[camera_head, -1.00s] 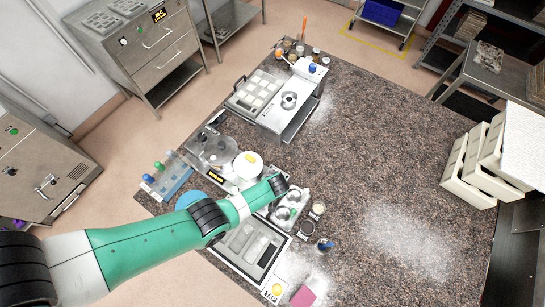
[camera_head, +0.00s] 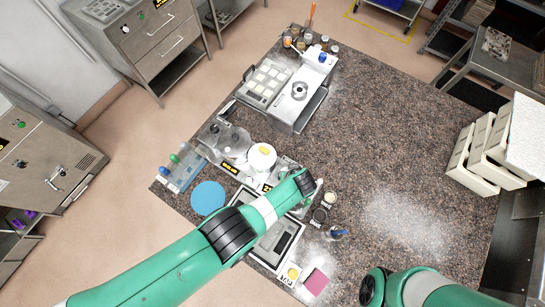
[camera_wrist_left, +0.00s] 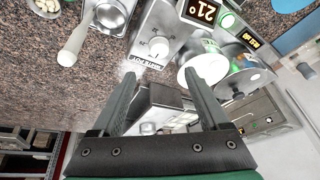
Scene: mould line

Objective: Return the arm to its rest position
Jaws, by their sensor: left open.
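My left arm (camera_head: 215,240) reaches in from the lower left in the head view, over the near left part of the worktop. Its wrist end hides most of its gripper there. In the left wrist view my left gripper (camera_wrist_left: 160,82) is open, with two dark fingers apart and nothing between them. It points at a steel machine with a dial and a lit display (camera_wrist_left: 200,11). Part of my right arm (camera_head: 415,288) shows at the bottom of the head view, and its gripper is out of view.
A speckled worktop (camera_head: 400,130) has bare, powder-dusted room at centre and right. A blue round mat (camera_head: 208,198), a framed grey tray (camera_head: 290,240) and a pink block (camera_head: 316,281) lie near the left arm. Cream moulds (camera_head: 470,160) stand at the right edge.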

